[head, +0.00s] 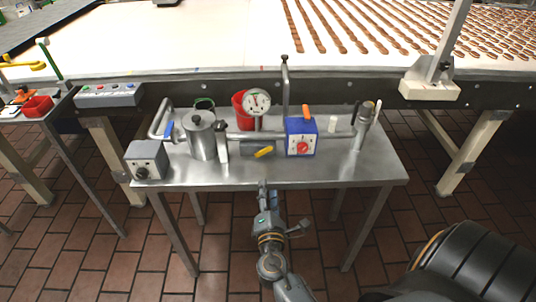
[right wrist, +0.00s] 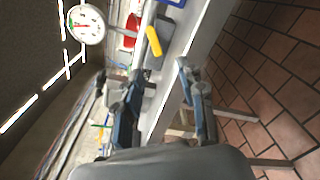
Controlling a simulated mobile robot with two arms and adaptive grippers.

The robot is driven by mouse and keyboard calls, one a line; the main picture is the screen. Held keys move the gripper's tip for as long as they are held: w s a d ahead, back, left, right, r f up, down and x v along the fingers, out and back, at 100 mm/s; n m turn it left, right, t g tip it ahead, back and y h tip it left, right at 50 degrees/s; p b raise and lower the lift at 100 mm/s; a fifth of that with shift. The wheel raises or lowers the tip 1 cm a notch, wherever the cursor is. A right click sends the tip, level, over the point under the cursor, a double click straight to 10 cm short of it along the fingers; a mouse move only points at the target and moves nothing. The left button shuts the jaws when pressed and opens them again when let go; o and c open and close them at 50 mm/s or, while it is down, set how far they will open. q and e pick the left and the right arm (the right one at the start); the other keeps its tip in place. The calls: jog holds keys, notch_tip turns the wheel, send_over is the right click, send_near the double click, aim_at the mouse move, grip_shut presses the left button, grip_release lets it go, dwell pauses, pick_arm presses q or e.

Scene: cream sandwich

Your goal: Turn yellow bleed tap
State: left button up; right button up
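The yellow bleed tap (head: 264,152) is a small lever on a dark grey block (head: 257,146) near the front of the metal table. It also shows near the top of the right wrist view (right wrist: 153,40). My right gripper (head: 263,186) is at the table's front edge, just in front of and below the tap in the head view. In the right wrist view the two fingers (right wrist: 160,90) are spread apart with nothing between them, and the tap lies beyond their tips. My left gripper is not in view.
Pipes run behind. The table's front strip is bare.

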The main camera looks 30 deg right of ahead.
aim_at(267, 150)
jog(key=shift+h, duration=0.3)
jog(key=x, duration=0.4)
jog(key=r+p+x, duration=0.1)
jog(key=x, duration=0.3)
jog(key=p+x, duration=0.1)
jog(key=x, duration=0.3)
jog(key=shift+w+d+r, duration=0.15)
jog(key=shift+w+r, duration=0.05)
jog(key=shift+r, duration=0.1)
jog(key=shift+x, duration=0.8)
jog(key=shift+c, duration=0.2)
grip_shut()
